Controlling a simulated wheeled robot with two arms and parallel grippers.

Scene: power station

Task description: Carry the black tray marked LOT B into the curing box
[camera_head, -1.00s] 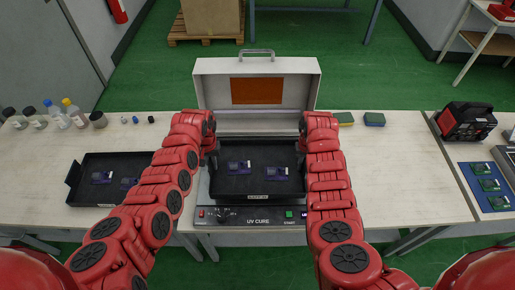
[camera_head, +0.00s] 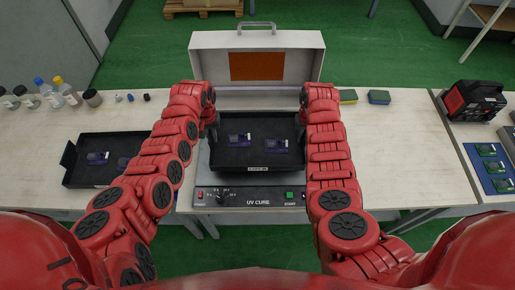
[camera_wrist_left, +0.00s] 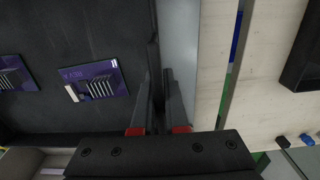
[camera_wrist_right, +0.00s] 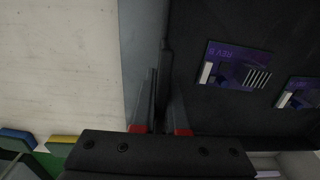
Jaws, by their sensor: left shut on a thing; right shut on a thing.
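A black tray (camera_head: 236,160) with two purple circuit boards lies over the open base of the grey curing box (camera_head: 201,177), between its raised lid and its UV CURE panel. I cannot tell whether it touches the box floor. The pale label on its front wall is too small to read. My left gripper (camera_head: 212,124) is shut on its left wall, also seen in the left wrist view (camera_wrist_left: 157,76). My right gripper (camera_head: 304,124) is shut on its right wall, also seen in the right wrist view (camera_wrist_right: 161,80). The tray looks level.
Another black tray (camera_head: 84,178) with purple boards stands left, partly hidden by my left arm. Bottles (camera_head: 72,94) stand at the back left. Two sponges (camera_head: 379,97) lie right of the lid (camera_head: 205,66). A blue mat (camera_head: 478,163) with green boards lies far right.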

